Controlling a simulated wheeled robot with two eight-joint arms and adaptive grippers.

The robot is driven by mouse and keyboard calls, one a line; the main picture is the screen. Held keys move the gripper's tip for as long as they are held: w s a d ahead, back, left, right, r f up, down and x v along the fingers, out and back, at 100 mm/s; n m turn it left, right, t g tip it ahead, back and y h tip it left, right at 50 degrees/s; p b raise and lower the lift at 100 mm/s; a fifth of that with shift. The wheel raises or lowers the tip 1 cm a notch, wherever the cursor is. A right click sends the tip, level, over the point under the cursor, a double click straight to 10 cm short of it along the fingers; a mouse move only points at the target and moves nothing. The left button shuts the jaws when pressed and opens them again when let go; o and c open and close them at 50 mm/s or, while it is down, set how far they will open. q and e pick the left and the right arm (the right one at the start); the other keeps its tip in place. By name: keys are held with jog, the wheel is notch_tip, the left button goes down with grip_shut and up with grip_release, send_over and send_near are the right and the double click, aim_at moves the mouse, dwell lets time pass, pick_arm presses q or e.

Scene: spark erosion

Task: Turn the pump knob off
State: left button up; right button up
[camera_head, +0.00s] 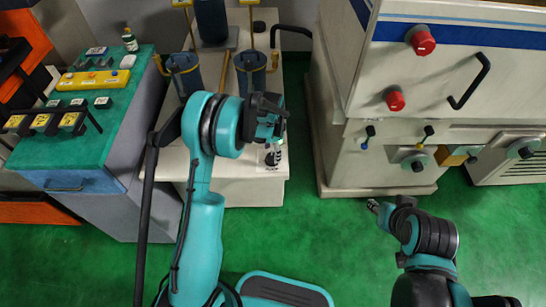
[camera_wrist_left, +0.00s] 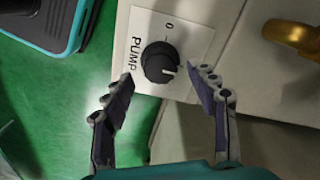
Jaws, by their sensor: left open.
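The black pump knob (camera_wrist_left: 159,61) sits on a white plate (camera_wrist_left: 190,38) lettered PUMP, with a 0 mark at the plate's upper edge. The knob's white pointer line lies on its lower right side, away from the 0. In the head view the knob (camera_head: 272,158) shows small on the pale machine's front, just below my left gripper (camera_head: 268,118). In the left wrist view my left gripper (camera_wrist_left: 161,80) is open, its fingers apart on either side below the knob, apparently not touching it. My right gripper (camera_head: 378,207) is small and low at the right; its jaws are unclear.
A pale cabinet (camera_head: 350,150) with red buttons (camera_head: 423,43), a black handle (camera_head: 470,82) and small valves stands at the right. A green-topped bench (camera_head: 95,150) stands at the left. Brass pipes (camera_head: 258,12) rise from the pale machine. Green floor (camera_head: 330,235) is open in front.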

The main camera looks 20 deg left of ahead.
aim_at(272, 159)
pick_arm(q)
jog(key=shift+f+b, duration=0.3)
jog(key=shift+f, duration=1.05)
jog(key=c, duration=1.2)
jog(key=shift+o, duration=0.2)
